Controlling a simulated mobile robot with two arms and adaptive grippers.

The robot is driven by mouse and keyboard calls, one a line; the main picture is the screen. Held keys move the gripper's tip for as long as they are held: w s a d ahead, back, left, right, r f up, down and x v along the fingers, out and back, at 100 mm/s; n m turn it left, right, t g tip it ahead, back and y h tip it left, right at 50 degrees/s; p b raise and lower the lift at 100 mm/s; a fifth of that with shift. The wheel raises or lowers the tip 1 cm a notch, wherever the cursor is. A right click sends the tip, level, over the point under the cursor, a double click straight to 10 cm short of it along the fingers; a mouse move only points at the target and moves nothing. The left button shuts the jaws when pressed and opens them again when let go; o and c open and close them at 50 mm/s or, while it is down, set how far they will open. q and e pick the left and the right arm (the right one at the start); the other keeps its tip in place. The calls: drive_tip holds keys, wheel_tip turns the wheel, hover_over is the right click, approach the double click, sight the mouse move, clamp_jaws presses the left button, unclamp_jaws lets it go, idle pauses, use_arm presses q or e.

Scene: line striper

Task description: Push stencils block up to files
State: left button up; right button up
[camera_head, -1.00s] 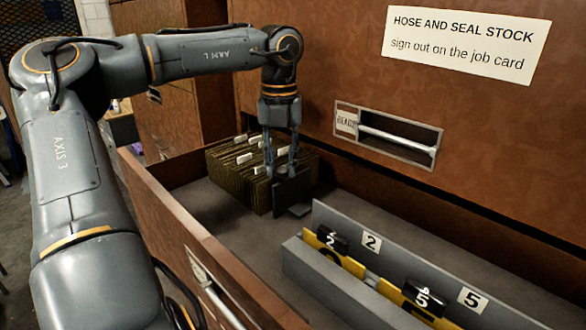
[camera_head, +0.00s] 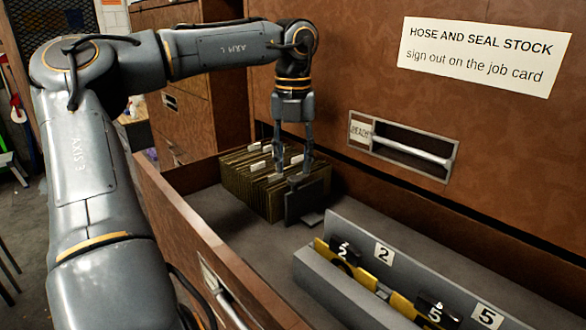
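The row of tan files (camera_head: 252,190) with white tabs stands at the far end of the open drawer. A dark upright block (camera_head: 303,206) with a small foot stands at the front of the files. It is close against them, but I cannot tell whether it touches. My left gripper (camera_head: 291,172) points down over the front of the files and the top of the block. Its two fingers are apart, with nothing seen held between them. The fingertips blend into the files and block, so contact is unclear. My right gripper is not in view.
A grey rack (camera_head: 335,284) with yellow number stencils (camera_head: 388,293) marked 2 and 5 lies in the near right of the drawer. The brown drawer wall (camera_head: 190,215) runs along the left. A cabinet front with a handle (camera_head: 410,149) rises behind. Bare drawer floor shows between.

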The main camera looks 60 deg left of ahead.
use_arm(q)
wheel_tip(320, 180, up, 9)
drive_tip(key=shift+r, duration=0.2)
drive_tip(key=shift+s+a, duration=0.1)
idle(0.5)
